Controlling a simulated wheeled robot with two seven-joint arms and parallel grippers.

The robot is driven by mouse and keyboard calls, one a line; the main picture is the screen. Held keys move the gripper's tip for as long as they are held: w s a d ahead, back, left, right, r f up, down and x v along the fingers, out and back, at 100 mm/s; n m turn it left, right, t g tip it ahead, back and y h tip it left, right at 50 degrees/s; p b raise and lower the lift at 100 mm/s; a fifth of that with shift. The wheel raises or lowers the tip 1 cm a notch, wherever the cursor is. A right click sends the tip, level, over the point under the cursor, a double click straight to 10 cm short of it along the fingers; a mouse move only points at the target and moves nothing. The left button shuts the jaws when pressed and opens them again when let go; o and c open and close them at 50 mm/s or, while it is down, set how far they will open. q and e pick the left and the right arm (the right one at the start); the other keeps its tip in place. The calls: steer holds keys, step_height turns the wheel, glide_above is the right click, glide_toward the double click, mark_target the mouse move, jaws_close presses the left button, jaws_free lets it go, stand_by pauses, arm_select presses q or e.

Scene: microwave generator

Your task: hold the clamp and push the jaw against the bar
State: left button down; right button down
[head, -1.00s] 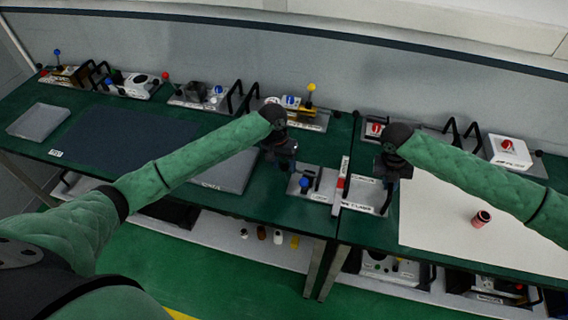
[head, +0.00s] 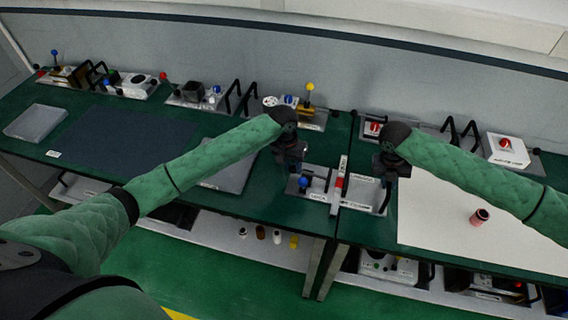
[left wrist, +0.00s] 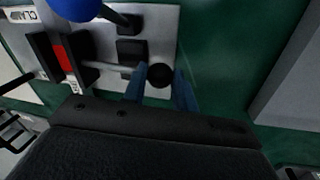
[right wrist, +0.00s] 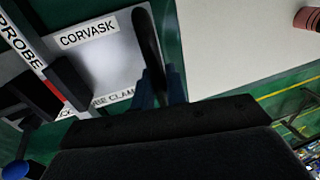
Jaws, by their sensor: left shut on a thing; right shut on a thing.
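The clamp (head: 317,191) is a grey plate with black blocks, a blue knob (head: 304,182) and a rod. A white bar with a red band (head: 340,184) lies across it; in the left wrist view, the red band (left wrist: 63,58) sits between two black jaws. The right-hand jaw (left wrist: 84,48) looks against or very near the band. My left gripper (left wrist: 160,88) is shut on the round black knob (left wrist: 160,75) at the rod's end. My right gripper (right wrist: 162,88) is shut on the black handle (right wrist: 147,38) at the clamp's right side.
A white mat (head: 450,225) with a pink cylinder (head: 480,216) lies to the right. A grey panel (head: 228,175) lies left of the clamp. Several devices with black handles line the back, including a white box with a red knob (head: 506,145).

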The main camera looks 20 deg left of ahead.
arm_select(q)
steer(key=shift+d, duration=1.1)
arm_select(e)
steer(key=shift+s+f, duration=0.1)
steer(key=shift+f, duration=0.1)
arm_select(q)
steer(key=c, duration=1.1)
jaws_free()
step_height(320, 180, up, 12)
steer(key=a, duration=0.2)
steer(key=shift+w+a, duration=0.15)
steer(key=shift+w, duration=0.05)
steer(key=shift+f, duration=0.1)
steer(key=shift+w, duration=0.1)
arm_select(e)
steer(key=c, duration=1.3)
jaws_free()
